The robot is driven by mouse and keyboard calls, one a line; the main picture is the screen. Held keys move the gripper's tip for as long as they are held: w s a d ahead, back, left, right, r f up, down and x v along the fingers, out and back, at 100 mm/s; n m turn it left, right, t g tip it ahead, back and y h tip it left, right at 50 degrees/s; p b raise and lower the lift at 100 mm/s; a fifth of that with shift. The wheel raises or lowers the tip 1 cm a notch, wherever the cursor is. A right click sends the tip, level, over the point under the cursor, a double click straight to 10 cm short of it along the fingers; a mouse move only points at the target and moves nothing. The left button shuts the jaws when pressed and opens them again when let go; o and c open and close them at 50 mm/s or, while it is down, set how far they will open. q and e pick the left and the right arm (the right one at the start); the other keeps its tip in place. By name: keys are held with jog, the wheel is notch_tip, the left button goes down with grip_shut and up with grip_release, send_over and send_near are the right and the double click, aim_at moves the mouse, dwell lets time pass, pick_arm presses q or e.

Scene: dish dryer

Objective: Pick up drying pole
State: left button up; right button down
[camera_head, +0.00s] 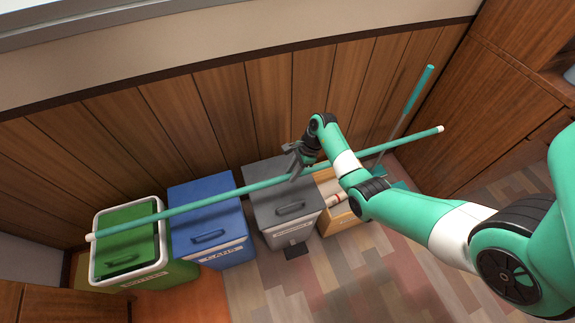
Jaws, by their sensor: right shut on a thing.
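The drying pole (229,194) is a long, thin teal rod with white end caps. It spans the middle of the head view, from above the green bin at the left to the right of my forearm. My right gripper (296,163) is shut on the pole near its middle, above the grey bin. The pole is raised and tilts up to the right in the picture. My right arm hides a short stretch of it. My left gripper is not in view.
A green bin (126,240), a blue bin (208,206), a grey bin (290,210) and a wooden box (343,217) stand along the panelled wall. A second teal-handled pole (417,92) leans at the back right. Patchwork floor (330,280) in front is clear.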

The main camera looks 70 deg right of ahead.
pick_arm(q)
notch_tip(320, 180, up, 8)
jog(key=p, duration=0.6)
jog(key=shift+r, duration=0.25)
pick_arm(e)
jog(key=s+a+r, duration=0.6)
jog(key=s, duration=0.2)
jog(key=shift+s+a, duration=0.15)
jog(key=shift+s, duration=0.25)
